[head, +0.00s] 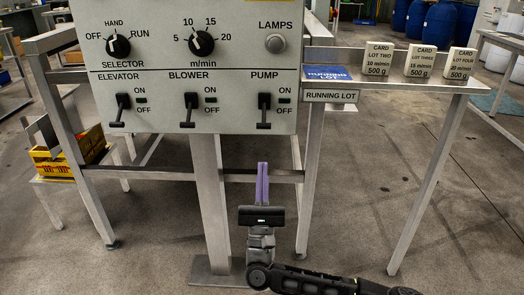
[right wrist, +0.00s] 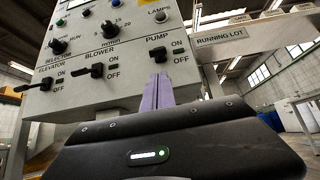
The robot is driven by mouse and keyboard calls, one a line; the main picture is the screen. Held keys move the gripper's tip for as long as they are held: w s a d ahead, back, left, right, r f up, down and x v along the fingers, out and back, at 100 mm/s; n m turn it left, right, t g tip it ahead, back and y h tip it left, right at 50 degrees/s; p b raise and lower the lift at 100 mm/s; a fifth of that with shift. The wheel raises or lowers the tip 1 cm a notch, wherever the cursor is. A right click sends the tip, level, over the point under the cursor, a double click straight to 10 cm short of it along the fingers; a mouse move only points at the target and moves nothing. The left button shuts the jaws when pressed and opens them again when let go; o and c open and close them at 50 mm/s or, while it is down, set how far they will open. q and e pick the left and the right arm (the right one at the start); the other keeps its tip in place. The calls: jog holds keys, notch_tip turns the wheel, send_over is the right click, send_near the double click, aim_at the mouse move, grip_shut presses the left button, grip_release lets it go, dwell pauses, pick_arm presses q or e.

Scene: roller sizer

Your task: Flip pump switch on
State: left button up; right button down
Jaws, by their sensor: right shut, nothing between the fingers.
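The pump switch (head: 264,110) is a black lever at the right of the grey control panel (head: 190,85). Its handle points down, toward OFF. It also shows in the right wrist view (right wrist: 158,54). My right gripper (head: 263,166) is shut and empty, its purple fingers pointing up. In the head view its tips are below the panel's lower edge, under the pump switch and apart from it. In the right wrist view the fingertips (right wrist: 158,77) appear just under the lever. My left gripper is in neither view.
The blower switch (head: 186,110) and elevator switch (head: 122,108) sit left of the pump switch, handles down. The selector knob (head: 117,46), speed knob (head: 201,43) and lamps button (head: 276,43) are above. A side table (head: 400,82) with cards stands right. A yellow crate (head: 50,166) is left.

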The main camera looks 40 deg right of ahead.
send_near(264, 115)
jog(key=w+d+r, duration=0.1)
jog(key=w+d, duration=0.1)
jog(key=w+d+r, duration=0.1)
jog(key=w, duration=0.1)
jog(key=shift+r, duration=0.4)
